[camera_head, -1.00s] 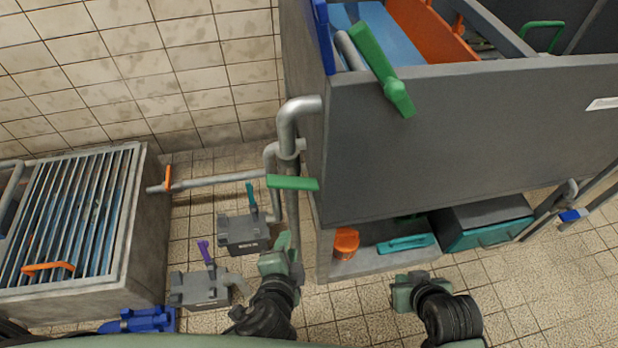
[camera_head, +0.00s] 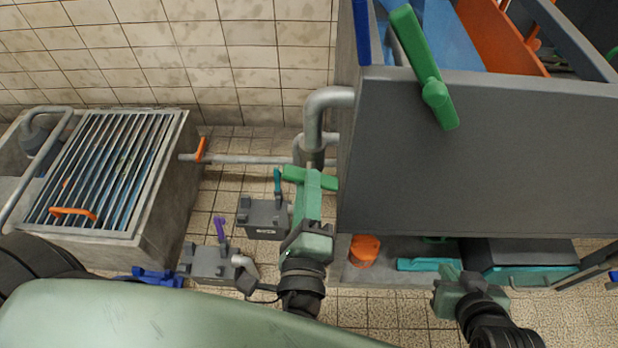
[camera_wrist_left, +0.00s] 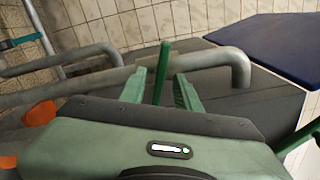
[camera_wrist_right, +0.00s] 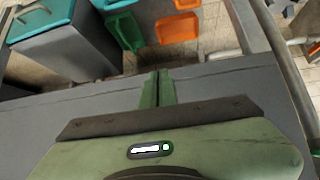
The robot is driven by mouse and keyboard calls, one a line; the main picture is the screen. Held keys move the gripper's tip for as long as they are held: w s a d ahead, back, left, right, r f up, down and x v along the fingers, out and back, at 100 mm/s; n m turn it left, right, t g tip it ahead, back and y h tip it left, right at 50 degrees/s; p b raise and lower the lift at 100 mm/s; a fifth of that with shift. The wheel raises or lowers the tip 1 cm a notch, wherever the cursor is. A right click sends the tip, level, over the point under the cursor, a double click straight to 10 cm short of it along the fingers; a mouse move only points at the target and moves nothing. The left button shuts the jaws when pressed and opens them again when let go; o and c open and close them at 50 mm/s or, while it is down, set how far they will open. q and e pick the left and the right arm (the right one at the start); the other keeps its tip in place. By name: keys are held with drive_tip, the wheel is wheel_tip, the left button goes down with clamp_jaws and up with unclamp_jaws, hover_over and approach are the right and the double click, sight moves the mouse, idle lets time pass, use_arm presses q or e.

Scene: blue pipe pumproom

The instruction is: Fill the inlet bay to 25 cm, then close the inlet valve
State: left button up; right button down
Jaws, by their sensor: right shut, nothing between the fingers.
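A green lever handle (camera_head: 292,174) sits on the grey pipe (camera_head: 318,108) at the left front corner of the big grey tank (camera_head: 470,150). My left gripper (camera_head: 313,188) is at this lever. In the left wrist view, the green lever (camera_wrist_left: 162,75) stands between the two parted fingers, with gaps showing on both sides. Blue shows inside the tank (camera_head: 447,35), beside an orange panel; I cannot read a water level. Another green handle (camera_head: 425,65) is on the tank's rim. My right gripper (camera_head: 462,284) is shut and empty, low before the tank.
A concrete basin with a metal grating (camera_head: 100,165) stands at the left. Two grey units, with a teal lever (camera_head: 277,182) and a purple lever (camera_head: 220,228), stand on the floor. An orange container (camera_head: 364,251) and teal box (camera_head: 525,275) lie below the tank.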

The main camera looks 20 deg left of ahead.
use_arm(q)
drive_tip(key=shift+x, duration=1.15)
drive_tip(key=shift+c, duration=0.3)
clamp_jaws()
drive_tip(key=r+m+p, duration=0.1)
drive_tip(key=m+p, duration=0.1)
drive_tip(key=p, duration=0.2)
drive_tip(key=shift+p, duration=0.4)
use_arm(e)
drive_tip(key=s+d+f+g+h, duration=0.1)
drive_tip(key=s+d+f+g, duration=0.15)
drive_tip(key=s+g, duration=0.45)
use_arm(q)
drive_tip(key=shift+f+m+p, duration=0.45)
drive_tip(key=shift+m+p, duration=0.4)
drive_tip(key=shift+m, duration=0.15)
use_arm(e)
wheel_tip(320, 180, down, 8)
drive_tip(key=t, duration=0.1)
drive_tip(key=shift+s+f, duration=0.2)
drive_tip(key=shift+s, duration=0.25)
use_arm(q)
drive_tip(key=shift+o, duration=0.3)
unclamp_jaws()
